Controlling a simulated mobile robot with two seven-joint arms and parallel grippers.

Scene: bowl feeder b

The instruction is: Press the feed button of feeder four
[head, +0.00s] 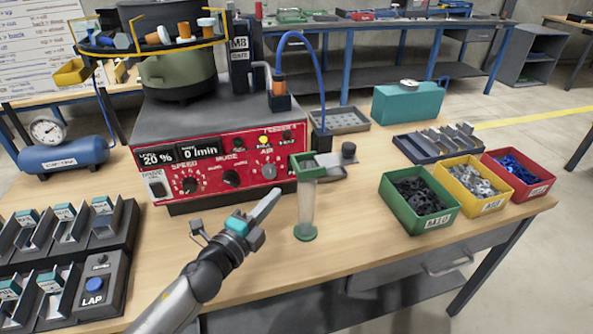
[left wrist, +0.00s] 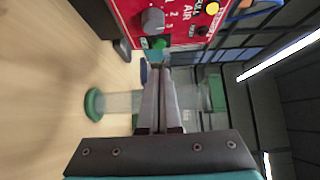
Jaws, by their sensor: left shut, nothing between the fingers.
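The bowl feeder's red control panel (head: 220,170) faces me, with SPEED, MODE and AIR knobs and two displays. It also shows at the top of the left wrist view (left wrist: 178,12). A small green button (left wrist: 159,42) sits near the panel's edge there, beside the grey AIR knob (left wrist: 152,20). In the head view the green chute and tube in front largely hide that part of the panel. The panel's feeder number is too small to read surely. My left gripper (head: 276,192) is shut and empty, its fingertips (left wrist: 159,72) in front of the panel and apparently short of the green button. My right gripper is not in view.
A clear tube (head: 306,203) with a green base stands close right of my left fingers, under a chute. Green (head: 384,205), yellow (head: 443,178) and red (head: 545,186) parts bins stand at right. A LAP button box (head: 110,272) stands at left.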

